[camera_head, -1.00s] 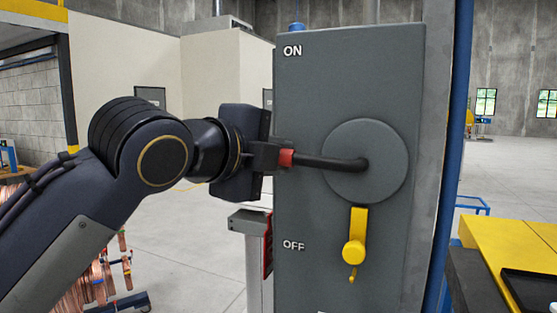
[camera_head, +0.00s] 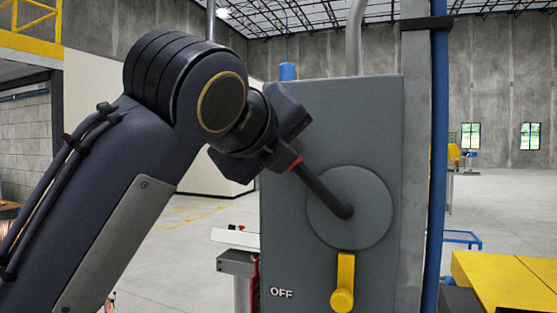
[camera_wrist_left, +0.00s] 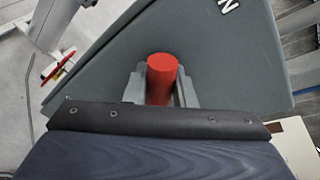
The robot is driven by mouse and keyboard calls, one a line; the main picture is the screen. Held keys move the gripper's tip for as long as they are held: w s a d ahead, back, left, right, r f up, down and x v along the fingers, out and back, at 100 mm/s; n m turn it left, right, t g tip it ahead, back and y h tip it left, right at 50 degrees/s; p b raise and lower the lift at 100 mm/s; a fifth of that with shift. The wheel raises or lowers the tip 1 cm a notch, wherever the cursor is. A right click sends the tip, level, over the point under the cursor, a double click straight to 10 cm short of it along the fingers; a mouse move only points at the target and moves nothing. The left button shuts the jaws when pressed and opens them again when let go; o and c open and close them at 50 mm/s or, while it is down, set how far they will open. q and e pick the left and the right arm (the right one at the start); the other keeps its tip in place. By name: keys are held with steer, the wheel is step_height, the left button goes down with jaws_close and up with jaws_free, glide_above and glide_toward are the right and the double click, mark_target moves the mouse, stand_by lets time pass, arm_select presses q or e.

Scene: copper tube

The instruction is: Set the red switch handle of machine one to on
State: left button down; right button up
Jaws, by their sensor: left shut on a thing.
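The grey switch box (camera_head: 300,215) stands upright in the head view, with "OFF" lettered low on its face; my arm hides the place of the "ON" lettering there. The switch handle (camera_head: 320,187) is a dark lever on a round grey disc (camera_head: 372,215), and it slants up and left from its pivot. My left gripper (camera_head: 292,163) is shut on the red end of the handle. In the left wrist view the red grip (camera_wrist_left: 162,78) sits between the gripper's fingers, and an "N" of the lettering shows at upper right. My right gripper is not in view.
A yellow latch (camera_head: 345,280) hangs below the disc. A blue pipe (camera_head: 437,170) and grey post run up the box's right side. A yellow-topped table (camera_head: 500,280) is at the lower right. Open floor lies beyond.

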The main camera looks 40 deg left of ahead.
arm_select(q)
steer(key=shift+d+r, duration=0.1)
stand_by(0.4)
steer(key=c, duration=1.2)
jaws_free()
steer(key=shift+d, duration=0.1)
steer(key=v, duration=0.7)
steer(key=shift+s, duration=0.35)
steer(key=shift+d+r, duration=0.1)
